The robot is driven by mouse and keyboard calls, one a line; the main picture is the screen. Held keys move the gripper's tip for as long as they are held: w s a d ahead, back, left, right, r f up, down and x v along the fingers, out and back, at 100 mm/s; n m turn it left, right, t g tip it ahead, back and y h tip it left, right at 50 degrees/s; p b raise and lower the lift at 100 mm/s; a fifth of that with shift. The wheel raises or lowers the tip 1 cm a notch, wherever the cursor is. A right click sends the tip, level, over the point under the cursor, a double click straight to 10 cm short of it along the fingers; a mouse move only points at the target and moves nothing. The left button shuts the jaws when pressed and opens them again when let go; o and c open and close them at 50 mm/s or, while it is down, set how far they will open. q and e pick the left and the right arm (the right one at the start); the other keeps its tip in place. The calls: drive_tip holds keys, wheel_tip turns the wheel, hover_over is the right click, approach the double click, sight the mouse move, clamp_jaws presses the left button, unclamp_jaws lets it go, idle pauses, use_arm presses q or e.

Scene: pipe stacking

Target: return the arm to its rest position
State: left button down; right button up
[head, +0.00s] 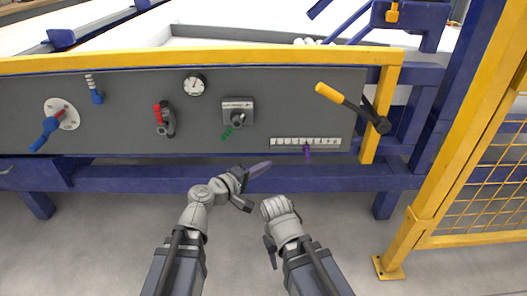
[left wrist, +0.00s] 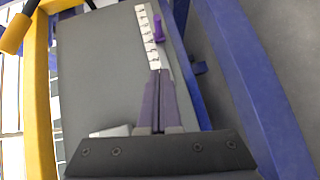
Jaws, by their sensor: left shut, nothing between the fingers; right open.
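My left gripper (head: 262,168) is in front of the grey panel's lower edge in the head view, its purple-grey fingers pointing right. In the left wrist view its fingers (left wrist: 159,103) lie together with nothing between them, pointing toward a white scale (left wrist: 148,35) and a purple slider (left wrist: 158,28). The left gripper is apart from the slider (head: 308,153) in the head view. My right gripper (head: 272,232) is lower and a little to the right, in front of the grey floor. It is open, and its fingertips are hard to make out.
The grey panel (head: 300,90) carries a blue dial handle (head: 45,132), a red valve handle (head: 158,113), a gauge (head: 194,84), a key switch (head: 238,113) and a yellow-ended lever (head: 345,100). A yellow mesh fence (head: 480,180) stands at right. The floor in front is clear.

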use_arm(q)
drive_tip(key=s+a+f+m+g+y, duration=0.2)
drive_tip(key=s+f+m+g, duration=0.1)
drive_tip(key=f, duration=0.3)
drive_tip(key=s+a+f+m+g+y, duration=0.2)
drive_tip(key=s+f+m+g, duration=0.15)
drive_tip(key=f, duration=0.25)
drive_tip(key=s+a+f+m+g+y, duration=0.1)
drive_tip(key=s+a+f+g+y, duration=0.15)
drive_tip(key=a, duration=0.35)
drive_tip(key=s+a+f+g+y, duration=0.2)
drive_tip(key=s+a+f+y, duration=0.2)
drive_tip(key=a, duration=0.3)
drive_tip(key=s+d+r+m+y+p, duration=0.1)
drive_tip(key=s+d+r+p, duration=0.15)
drive_tip(key=r+p, duration=0.55)
drive_tip(key=s+d+r+m+g+y+p, duration=0.1)
drive_tip(key=s+d+r+m+p, duration=0.1)
drive_tip(key=d+r+p, duration=0.4)
drive_tip(key=s+d+r+m+p, duration=0.1)
drive_tip(key=s+d+r+p, duration=0.1)
drive_tip(key=r+p, duration=0.7)
wheel_tip(320, 180, up, 35)
drive_tip(key=p, duration=3.5)
drive_tip(key=shift+w+a, duration=0.15)
